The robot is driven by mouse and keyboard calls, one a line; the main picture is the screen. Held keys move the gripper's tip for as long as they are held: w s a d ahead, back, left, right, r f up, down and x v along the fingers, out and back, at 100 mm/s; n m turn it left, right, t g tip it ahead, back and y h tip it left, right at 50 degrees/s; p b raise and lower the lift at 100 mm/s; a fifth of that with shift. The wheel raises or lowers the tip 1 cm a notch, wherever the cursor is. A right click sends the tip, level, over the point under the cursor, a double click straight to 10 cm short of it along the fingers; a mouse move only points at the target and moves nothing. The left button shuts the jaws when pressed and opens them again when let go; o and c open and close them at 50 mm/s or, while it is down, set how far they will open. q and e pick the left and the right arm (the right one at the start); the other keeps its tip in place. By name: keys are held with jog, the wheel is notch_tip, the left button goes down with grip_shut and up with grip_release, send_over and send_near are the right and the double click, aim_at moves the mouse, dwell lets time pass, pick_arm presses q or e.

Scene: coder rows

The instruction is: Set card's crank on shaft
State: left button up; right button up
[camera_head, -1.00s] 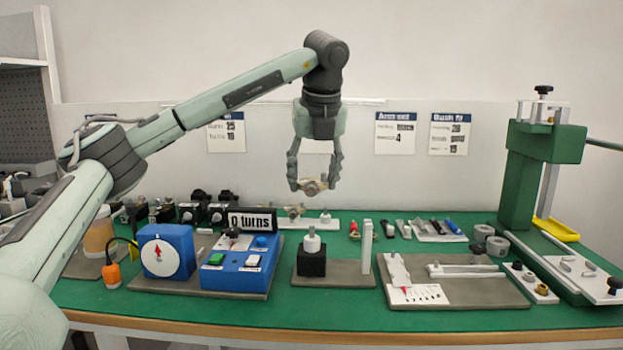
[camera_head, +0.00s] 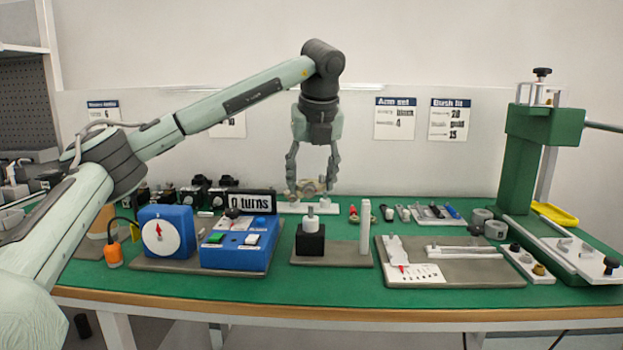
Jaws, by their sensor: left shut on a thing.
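My left gripper (camera_head: 310,188) points down above the back of the bench, its two fingers closed on a small tan piece (camera_head: 307,186) with a greyish round middle. I take this piece for a crank, but it is too small to be sure. It hangs just above or in front of a pale strip (camera_head: 291,208) at the back; whether they touch cannot be told. Nearer me stands a black block (camera_head: 310,240) with a light upright shaft (camera_head: 310,222) on top; no crank shows on it. The "Arm set" card (camera_head: 395,118) hangs on the wall, its small print hard to read. My right gripper is out of view.
A white post (camera_head: 365,235) stands right of the black block. Left is a blue box with buttons (camera_head: 235,258) and a "0 turns" display (camera_head: 250,202). Right are a grey board (camera_head: 455,275) with white parts and a green press (camera_head: 520,165).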

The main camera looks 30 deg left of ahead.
aim_at(311, 210)
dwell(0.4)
pick_arm(q)
jog(key=shift+f+b, duration=0.7)
jog(key=shift+f, duration=0.3)
jog(key=shift+f+b, duration=0.9)
jog(key=shift+f, duration=0.45)
jog(key=shift+f, duration=0.35)
jog(key=o, duration=1.3)
jog(key=shift+r, duration=0.1)
